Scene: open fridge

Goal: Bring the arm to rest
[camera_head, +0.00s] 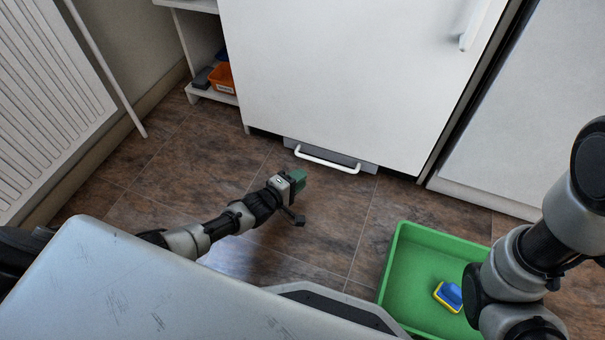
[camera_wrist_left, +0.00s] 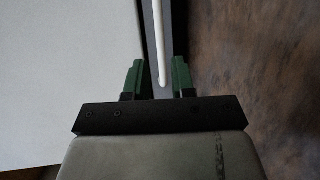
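My left gripper (camera_head: 299,178) is low over the floor, in front of the white fridge (camera_head: 340,70). In the left wrist view its two green fingers (camera_wrist_left: 158,80) stand apart with nothing held between them. The white handle (camera_head: 327,158) at the bottom of the fridge front lies beyond the fingertips. It also shows in the left wrist view (camera_wrist_left: 157,40), in line with the gap but apart from the fingers in the head view. My right arm (camera_head: 520,260) comes in at the right edge; its gripper is outside the view.
A green tray (camera_head: 392,262) with a blue and yellow object (camera_head: 449,296) sits on the floor at the lower right. A shelf with an orange bin (camera_head: 222,78) stands left of the fridge. A white radiator (camera_head: 45,90) is at the far left. The floor around my left gripper is clear.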

